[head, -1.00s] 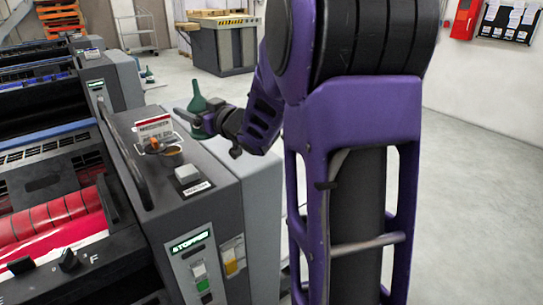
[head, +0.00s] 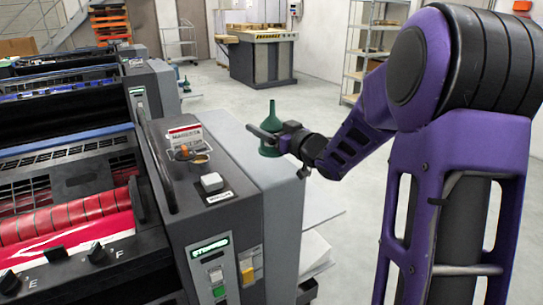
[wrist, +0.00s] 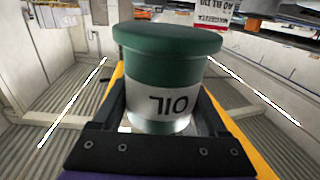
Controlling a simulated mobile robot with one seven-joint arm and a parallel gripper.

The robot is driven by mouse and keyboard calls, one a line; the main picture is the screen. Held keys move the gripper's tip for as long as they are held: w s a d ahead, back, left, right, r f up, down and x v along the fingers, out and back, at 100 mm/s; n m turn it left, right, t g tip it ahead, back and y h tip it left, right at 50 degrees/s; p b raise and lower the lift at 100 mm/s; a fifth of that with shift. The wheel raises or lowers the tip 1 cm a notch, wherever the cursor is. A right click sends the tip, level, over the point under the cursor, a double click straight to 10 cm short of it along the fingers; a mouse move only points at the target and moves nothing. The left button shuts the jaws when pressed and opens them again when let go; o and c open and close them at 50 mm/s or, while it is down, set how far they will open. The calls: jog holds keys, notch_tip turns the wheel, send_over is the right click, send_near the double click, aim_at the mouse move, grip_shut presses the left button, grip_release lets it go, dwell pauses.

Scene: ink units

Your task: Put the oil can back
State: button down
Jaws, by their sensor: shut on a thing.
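My gripper (wrist: 160,120) is shut around the can's body. The can's far side is hidden.
Another small green can (head: 184,85) stands farther back. Floor is open behind, before a workbench (head: 262,55) and shelving (head: 372,50).

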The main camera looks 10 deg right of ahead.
aim_at(281, 155)
jog(key=shift+f+b, duration=0.45)
jog(key=shift+f, duration=2.35)
jog(key=shift+f, duration=0.15)
grip_release()
jog(key=shift+r, duration=0.2)
jog(key=v, duration=1.2)
jog(key=shift+f, duration=0.1)
